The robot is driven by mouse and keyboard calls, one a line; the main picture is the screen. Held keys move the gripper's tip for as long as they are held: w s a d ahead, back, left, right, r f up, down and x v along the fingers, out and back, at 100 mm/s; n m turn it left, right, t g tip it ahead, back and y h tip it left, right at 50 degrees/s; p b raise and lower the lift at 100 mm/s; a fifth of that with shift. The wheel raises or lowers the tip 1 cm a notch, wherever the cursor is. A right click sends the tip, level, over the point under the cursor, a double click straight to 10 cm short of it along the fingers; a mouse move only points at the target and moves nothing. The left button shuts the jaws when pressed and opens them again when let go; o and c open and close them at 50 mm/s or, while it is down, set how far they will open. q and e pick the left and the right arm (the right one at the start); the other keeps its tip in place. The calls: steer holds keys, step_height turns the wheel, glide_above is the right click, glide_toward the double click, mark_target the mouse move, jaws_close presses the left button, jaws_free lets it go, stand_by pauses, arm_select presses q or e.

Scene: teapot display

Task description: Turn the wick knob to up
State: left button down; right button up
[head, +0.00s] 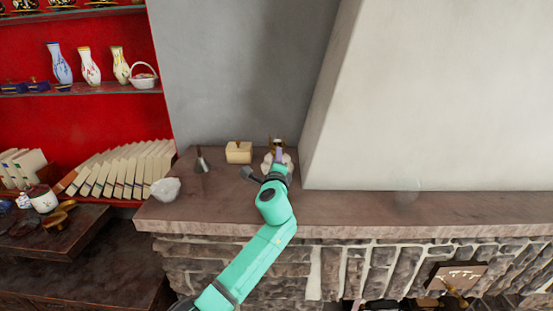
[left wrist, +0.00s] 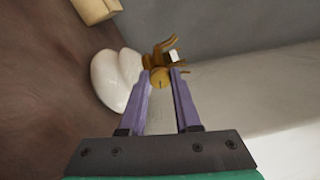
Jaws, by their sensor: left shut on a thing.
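A small brass-coloured lamp-like piece (head: 278,141) stands on the stone ledge by the wall, mostly hidden behind my left gripper (head: 279,156) in the head view. In the left wrist view its curved brass parts (left wrist: 167,50) show beyond my fingertips. A round brass knob (left wrist: 160,78) with a small dark mark sits between the two purple fingers of my left gripper (left wrist: 161,75). The fingers are shut on the knob. Which way the knob is set, I cannot tell. My right gripper is not in view.
A white rounded object (left wrist: 117,80) lies close beside my left finger. On the ledge (head: 350,208) stand a cream box (head: 238,152), a dark cone-shaped thing (head: 202,162) and a white lump (head: 166,189). A pale sloping chimney wall (head: 430,90) rises to the right.

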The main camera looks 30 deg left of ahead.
arm_select(q)
steer(key=m, duration=0.4)
steer(key=shift+m, duration=0.3)
steer(key=m, duration=0.4)
steer(key=shift+m, duration=0.3)
steer(key=m, duration=0.4)
steer(key=shift+m, duration=0.3)
steer(key=m, duration=0.3)
steer(key=shift+m, duration=0.3)
steer(key=m, duration=0.3)
steer(key=shift+m, duration=0.3)
steer(key=m, duration=0.3)
steer(key=shift+m, duration=0.3)
steer(key=m, duration=0.3)
steer(key=shift+m, duration=2.2)
